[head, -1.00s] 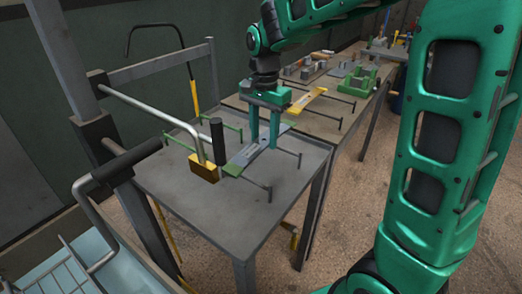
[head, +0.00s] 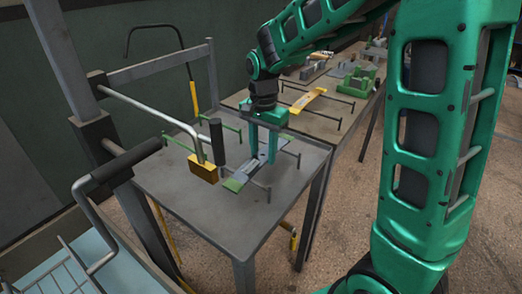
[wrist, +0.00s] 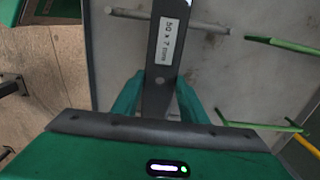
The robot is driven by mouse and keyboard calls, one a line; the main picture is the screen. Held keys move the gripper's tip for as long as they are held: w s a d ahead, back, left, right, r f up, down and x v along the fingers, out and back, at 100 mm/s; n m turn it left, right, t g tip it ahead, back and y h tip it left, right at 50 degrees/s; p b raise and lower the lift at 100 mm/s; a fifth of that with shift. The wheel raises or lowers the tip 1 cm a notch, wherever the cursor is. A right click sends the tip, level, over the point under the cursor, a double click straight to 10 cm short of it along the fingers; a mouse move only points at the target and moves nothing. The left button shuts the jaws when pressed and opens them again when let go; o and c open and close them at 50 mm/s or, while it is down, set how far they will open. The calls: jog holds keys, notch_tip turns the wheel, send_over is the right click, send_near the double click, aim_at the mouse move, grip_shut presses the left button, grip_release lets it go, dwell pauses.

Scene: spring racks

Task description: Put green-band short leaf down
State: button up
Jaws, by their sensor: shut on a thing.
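The green-band short leaf (head: 246,174) is a flat grey bar with green ends. It lies slantwise over the near grey table, between short green pegs on its left and grey pegs on its right. My gripper (head: 268,160) points down and is shut on the leaf near its middle. In the wrist view, my gripper's fingers (wrist: 160,98) flank the dark leaf (wrist: 165,45), which has a white label on it. I cannot tell whether the leaf's underside touches the pegs or tabletop.
The near table (head: 225,215) has bare space at its front. A bent metal bar with a yellow block (head: 203,170) and black grip stands left of the leaf. A yellow leaf (head: 306,101) lies on the table behind. A green fixture (head: 360,78) stands farther back.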

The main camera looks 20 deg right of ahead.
aim_at(263, 155)
jog(key=shift+f, duration=0.3)
jog(key=o, duration=1.4)
notch_tip(263, 155, up, 13)
jog(key=s+d+f+n, duration=0.1)
jog(key=s+d+f, duration=0.2)
jog(key=s, duration=0.6)
jog(key=s+d+f+n, duration=0.2)
jog(key=s+d+f, duration=0.1)
jog(key=s+d, duration=0.5)
jog(key=s+d+f+n, duration=0.1)
jog(key=s+d+f, duration=0.2)
jog(key=s+d, duration=0.3)
jog(key=s, duration=0.5)
jog(key=shift+s+n, duration=0.2)
jog(key=shift+n, duration=0.2)
jog(key=shift+s, duration=0.1)
